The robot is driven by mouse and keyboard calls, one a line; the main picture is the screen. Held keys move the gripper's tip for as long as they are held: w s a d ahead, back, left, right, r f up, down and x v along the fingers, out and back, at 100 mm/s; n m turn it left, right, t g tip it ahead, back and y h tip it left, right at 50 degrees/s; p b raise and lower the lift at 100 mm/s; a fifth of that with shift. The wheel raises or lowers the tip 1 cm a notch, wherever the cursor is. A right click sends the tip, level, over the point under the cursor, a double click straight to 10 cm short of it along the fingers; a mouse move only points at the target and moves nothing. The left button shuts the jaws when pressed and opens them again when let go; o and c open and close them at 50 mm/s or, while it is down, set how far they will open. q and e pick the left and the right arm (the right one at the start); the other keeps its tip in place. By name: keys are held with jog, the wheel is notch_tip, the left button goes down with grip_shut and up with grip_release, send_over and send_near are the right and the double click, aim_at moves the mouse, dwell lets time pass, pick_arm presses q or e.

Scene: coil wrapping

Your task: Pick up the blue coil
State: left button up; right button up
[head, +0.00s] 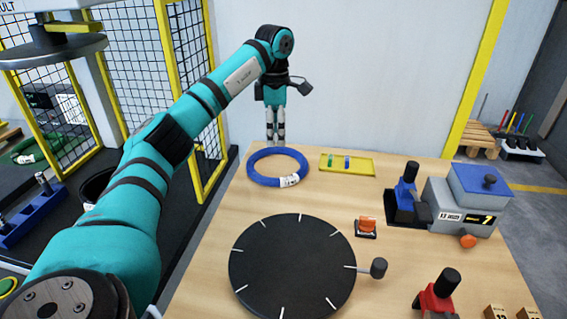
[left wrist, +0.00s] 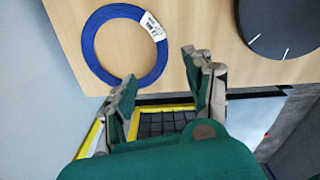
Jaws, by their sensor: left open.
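The blue coil (head: 263,178) lies flat near the far left edge of the wooden table, with a white label on its ring. My right gripper is in neither view.
A black turntable (head: 292,268) with white marks lies in front of the coil. A yellow tray (head: 362,166) sits to the coil's right. A wall rises behind the table.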

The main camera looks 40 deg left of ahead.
pick_arm(q)
notch_tip(320, 180, down, 4)
send_over(278, 179)
jog(key=f, duration=0.4)
jog(key=shift+s+a+f, duration=0.1)
jog(key=shift+a+f, duration=0.15)
jog(key=shift+f, duration=0.65)
jog(key=f+p, duration=0.1)
jog(key=f, duration=0.3)
jog(key=shift+d+f, duration=0.1)
jog(key=shift+d, duration=0.1)
jog(key=shift+f, duration=0.5)
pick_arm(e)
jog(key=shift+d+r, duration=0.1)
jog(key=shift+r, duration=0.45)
